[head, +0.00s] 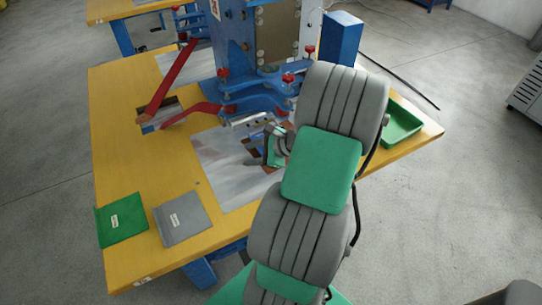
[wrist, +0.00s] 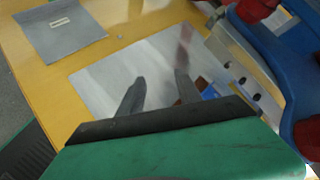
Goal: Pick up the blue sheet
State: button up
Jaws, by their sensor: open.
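I see no sheet that is clearly blue in either view. A green sheet (head: 122,219) and a grey sheet (head: 183,218), each with a small white label, lie flat at the table's front left. The grey sheet also shows at the upper left of the wrist view (wrist: 60,32). My gripper (head: 259,153) is open and empty above the shiny metal plate (head: 222,170), beside the blue machine. In the wrist view its two dark fingers (wrist: 159,85) stand apart over the plate. A small blue patch (wrist: 209,92) shows past the right finger; I cannot tell what it is.
The blue welding machine (head: 234,50) with red knobs and a red lever (head: 168,88) stands at the back of the yellow table (head: 118,130). A green tray (head: 402,124) sits at the right. My arm hides the table's front right. The table's left side is mostly clear.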

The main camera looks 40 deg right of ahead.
aim_at(261, 152)
jog(key=s+d+f+m+t, duration=0.1)
jog(key=d+m, duration=0.1)
jog(key=m, duration=0.1)
jog(key=s+d+f+m+t+h+b, duration=0.1)
jog(key=s+d+f+m, duration=0.1)
jog(key=d+m, duration=0.1)
jog(key=s+d+f+m+t+h, duration=0.1)
jog(key=d+f+m, duration=0.1)
jog(key=d+m, duration=0.1)
jog(key=shift+s+t+b, duration=0.4)
jog(key=shift+w, duration=0.35)
jog(key=x, duration=0.7)
jog(key=shift+r, duration=0.1)
grip_shut()
